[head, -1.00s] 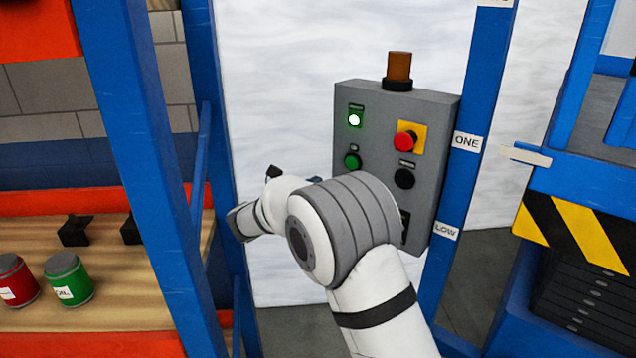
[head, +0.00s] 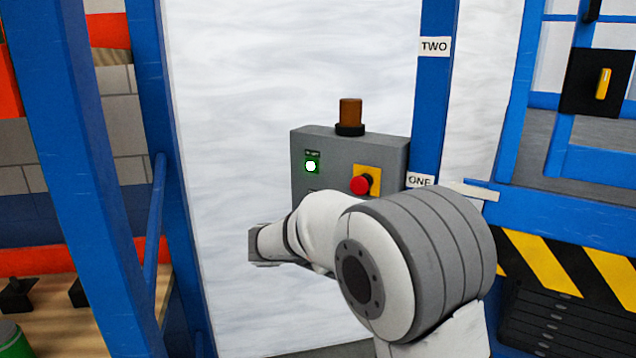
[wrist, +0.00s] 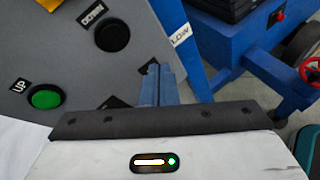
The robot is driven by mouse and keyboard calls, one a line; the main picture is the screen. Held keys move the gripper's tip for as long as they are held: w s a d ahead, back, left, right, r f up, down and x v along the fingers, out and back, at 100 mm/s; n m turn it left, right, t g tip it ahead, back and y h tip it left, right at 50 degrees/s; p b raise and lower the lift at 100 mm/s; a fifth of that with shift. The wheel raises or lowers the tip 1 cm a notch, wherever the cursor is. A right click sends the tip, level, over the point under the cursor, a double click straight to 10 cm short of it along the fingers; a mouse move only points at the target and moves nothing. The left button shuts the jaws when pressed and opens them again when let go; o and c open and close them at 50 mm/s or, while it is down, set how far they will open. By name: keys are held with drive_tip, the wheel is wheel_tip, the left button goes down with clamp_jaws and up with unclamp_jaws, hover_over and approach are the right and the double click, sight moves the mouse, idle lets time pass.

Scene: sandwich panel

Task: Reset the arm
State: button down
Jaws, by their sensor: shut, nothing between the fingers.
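My arm reaches across the middle of the head view, bent with its wrist to the left. My gripper shows at the bottom middle of the wrist view, its two narrow fingers (wrist: 156,72) together and empty. The grey control box (head: 335,150) stands behind my arm in the head view, and my arm hides its lower part. In the wrist view the green UP button (wrist: 46,97) and the black DOWN button (wrist: 112,36) lie left of the fingers. The fingertips appear apart from both buttons.
Blue posts (head: 432,90) stand on both sides. A yellow-black striped barrier (head: 560,262) is at right, shelving at left.

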drive_tip(key=s+d+f+m+g+y, duration=0.1)
drive_tip(key=s+d+m+g+y, duration=0.15)
drive_tip(key=s+d+m, duration=0.45)
drive_tip(key=s+d+f+m+g+y, duration=0.1)
drive_tip(key=s+d+m+g+y, duration=0.3)
drive_tip(key=s, duration=0.6)
drive_tip(key=s+f+m+y, duration=0.3)
drive_tip(key=s+m, duration=0.7)
drive_tip(key=s, duration=0.4)
drive_tip(key=shift+s+f+y, duration=0.15)
drive_tip(key=shift+f+y, duration=0.2)
drive_tip(key=shift+f, duration=0.1)
drive_tip(key=shift+a+t, duration=0.1)
drive_tip(key=shift+t, duration=0.15)
